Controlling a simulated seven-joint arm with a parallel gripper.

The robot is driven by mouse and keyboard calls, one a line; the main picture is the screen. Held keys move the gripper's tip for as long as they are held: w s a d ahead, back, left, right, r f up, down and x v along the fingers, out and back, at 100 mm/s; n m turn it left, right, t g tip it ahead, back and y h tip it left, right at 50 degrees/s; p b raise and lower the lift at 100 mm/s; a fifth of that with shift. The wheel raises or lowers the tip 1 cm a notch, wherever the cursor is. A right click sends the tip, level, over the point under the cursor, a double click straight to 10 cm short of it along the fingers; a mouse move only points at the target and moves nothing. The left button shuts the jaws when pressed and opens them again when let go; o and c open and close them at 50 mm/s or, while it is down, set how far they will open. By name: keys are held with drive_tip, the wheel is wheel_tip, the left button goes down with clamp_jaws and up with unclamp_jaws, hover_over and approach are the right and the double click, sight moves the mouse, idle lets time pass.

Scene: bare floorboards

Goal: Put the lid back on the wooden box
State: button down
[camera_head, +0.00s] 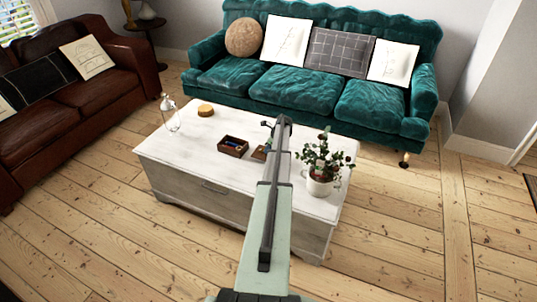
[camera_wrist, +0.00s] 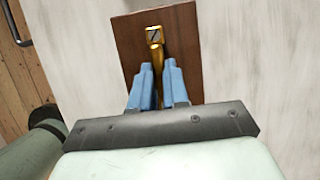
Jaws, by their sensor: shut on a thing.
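The open wooden box (camera_head: 233,146) stands on the white coffee table, left of my arm, with small dark and blue contents inside. The lid (camera_wrist: 183,32) is a flat brown wooden panel with a gold handle (camera_wrist: 155,47). In the wrist view my gripper (camera_wrist: 157,78) has its blue fingers shut on the handle. In the head view a brown edge of the lid (camera_head: 259,154) shows just right of the box, mostly hidden behind my arm. I cannot tell whether the lid touches the tabletop. My fingertips are hidden in the head view.
The coffee table (camera_head: 190,155) also carries a glass bottle (camera_head: 171,116), a round wooden piece (camera_head: 205,110) and a potted plant (camera_head: 321,170) close to my arm's right. Clear tabletop lies left of the box. A teal sofa (camera_head: 300,88) stands behind.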

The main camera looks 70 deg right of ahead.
wheel_tip(320, 180, up, 5)
drive_tip(key=shift+r, duration=0.15)
drive_tip(key=w+r, duration=0.2)
drive_tip(key=w, duration=1.9)
drive_tip(key=shift+w+d+r, duration=0.2)
drive_tip(key=shift+d, duration=0.1)
drive_tip(key=shift+f, duration=0.15)
drive_tip(key=shift+f, duration=2.4)
drive_tip(key=shift+f, duration=0.8)
